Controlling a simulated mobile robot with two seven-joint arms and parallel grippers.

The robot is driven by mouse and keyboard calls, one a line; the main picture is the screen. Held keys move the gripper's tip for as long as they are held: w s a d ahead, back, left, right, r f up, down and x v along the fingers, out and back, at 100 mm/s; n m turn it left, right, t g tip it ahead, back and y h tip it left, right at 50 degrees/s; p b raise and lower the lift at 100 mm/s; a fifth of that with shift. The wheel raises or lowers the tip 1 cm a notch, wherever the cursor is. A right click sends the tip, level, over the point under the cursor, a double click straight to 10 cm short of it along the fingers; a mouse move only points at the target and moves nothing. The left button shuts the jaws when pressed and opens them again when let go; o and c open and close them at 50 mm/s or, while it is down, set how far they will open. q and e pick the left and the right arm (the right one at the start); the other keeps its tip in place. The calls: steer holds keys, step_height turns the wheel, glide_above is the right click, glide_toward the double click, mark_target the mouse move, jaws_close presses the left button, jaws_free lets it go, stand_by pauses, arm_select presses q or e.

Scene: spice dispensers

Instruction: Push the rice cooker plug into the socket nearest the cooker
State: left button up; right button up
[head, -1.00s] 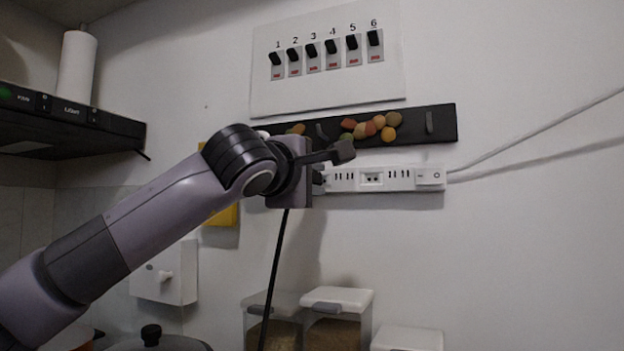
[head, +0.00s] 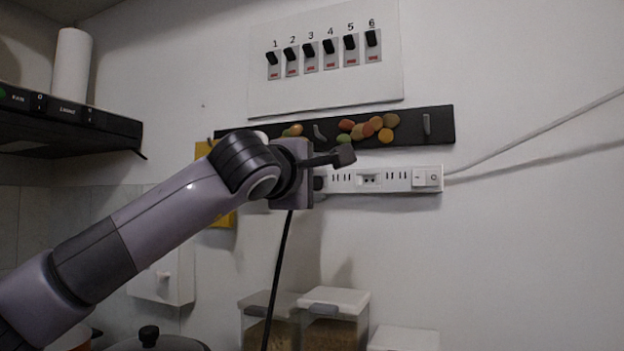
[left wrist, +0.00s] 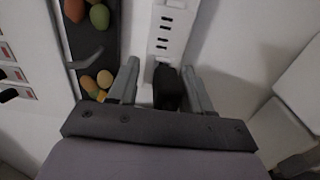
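The white power strip (head: 385,179) is fixed to the wall, and its sockets also show in the left wrist view (left wrist: 170,35). The black plug (left wrist: 168,88) is at the near end of the strip; whether its prongs are in a socket is hidden. My left gripper (head: 330,170) is at the strip's left end. In the left wrist view its fingers (left wrist: 160,82) stand apart on either side of the plug, with a clear gap on one side. A black cord (head: 279,270) hangs below the gripper. The rice cooker may be the dark lid (head: 150,338) at the bottom. My right gripper is out of view.
A black rack (head: 440,125) with several coloured, egg-shaped pieces is just above the strip. A panel (head: 340,85) of numbered switches is higher up. Clear containers (head: 335,325) stand below. A white cable (head: 530,133) runs right from the strip.

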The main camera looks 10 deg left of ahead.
arm_select(q)
steer(key=shift+f, duration=0.1)
steer(key=shift+s, duration=0.1)
steer(key=s+a+b, duration=0.1)
steer(key=s+b, duration=0.1)
steer(key=s, duration=0.4)
steer(key=shift+s+a, duration=0.15)
steer(key=shift+s, duration=0.2)
stand_by(0.5)
